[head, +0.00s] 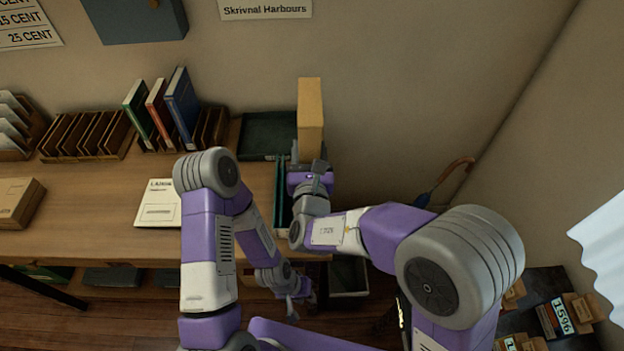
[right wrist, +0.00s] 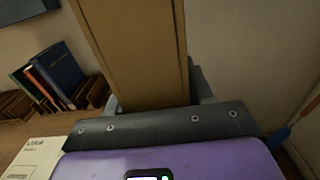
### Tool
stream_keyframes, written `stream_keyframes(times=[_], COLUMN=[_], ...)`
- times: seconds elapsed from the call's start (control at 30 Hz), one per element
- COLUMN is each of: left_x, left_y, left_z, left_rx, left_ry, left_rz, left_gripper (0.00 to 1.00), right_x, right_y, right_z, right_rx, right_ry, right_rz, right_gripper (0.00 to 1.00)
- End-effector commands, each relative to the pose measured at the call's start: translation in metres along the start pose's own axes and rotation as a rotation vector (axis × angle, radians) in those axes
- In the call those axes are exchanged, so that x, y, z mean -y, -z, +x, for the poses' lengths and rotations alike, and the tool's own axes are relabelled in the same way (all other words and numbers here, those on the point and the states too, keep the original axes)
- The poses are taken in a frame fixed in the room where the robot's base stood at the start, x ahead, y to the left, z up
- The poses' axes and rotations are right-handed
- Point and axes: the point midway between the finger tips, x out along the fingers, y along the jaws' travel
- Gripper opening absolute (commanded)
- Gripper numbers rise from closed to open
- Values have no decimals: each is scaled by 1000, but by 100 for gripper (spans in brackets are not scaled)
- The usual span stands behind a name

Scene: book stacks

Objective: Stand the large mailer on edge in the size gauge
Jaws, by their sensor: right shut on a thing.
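The large mailer (head: 311,112) is a tan, thick, flat package standing upright near the wall at the table's right end. My right gripper (head: 308,164) is shut on its lower part. In the right wrist view the mailer (right wrist: 135,50) rises between the grey fingers (right wrist: 155,103), slightly tilted in the picture. A dark green narrow slotted piece (head: 280,195) on the table, left of my right wrist, may be the size gauge; my arm partly hides it. The mailer's bottom edge is hidden. My left gripper (head: 299,291) hangs low in front of the table, away from the mailer; its opening is unclear.
A dark green tray (head: 262,136) lies at the back, left of the mailer. Books (head: 160,110) in wooden racks stand further left. A white label sheet (head: 158,204) and a brown parcel (head: 18,202) lie on the table. An umbrella (head: 442,183) leans at the right wall.

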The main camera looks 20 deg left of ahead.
Motion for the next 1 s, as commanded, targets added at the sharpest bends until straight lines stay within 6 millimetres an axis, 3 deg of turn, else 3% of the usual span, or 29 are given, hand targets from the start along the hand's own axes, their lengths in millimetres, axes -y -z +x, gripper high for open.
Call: stream_keyframes(times=[0.13,0.37,0.6,1.0], left_x=[4,5,8,9], left_y=[0,0,1,1], left_z=[9,12,21,24], left_rx=[1,1,0,0], left_ry=[0,0,0,0], left_rz=[0,0,0,0], left_gripper=[30,30,30,30], right_x=[0,0,0,0], right_y=[28,43,74,78], right_z=[0,0,0,0], right_rx=[5,7,4,9], right_ry=[1,2,0,1], right_rz=[-1,2,1,3], right_gripper=[19,19,19,19])
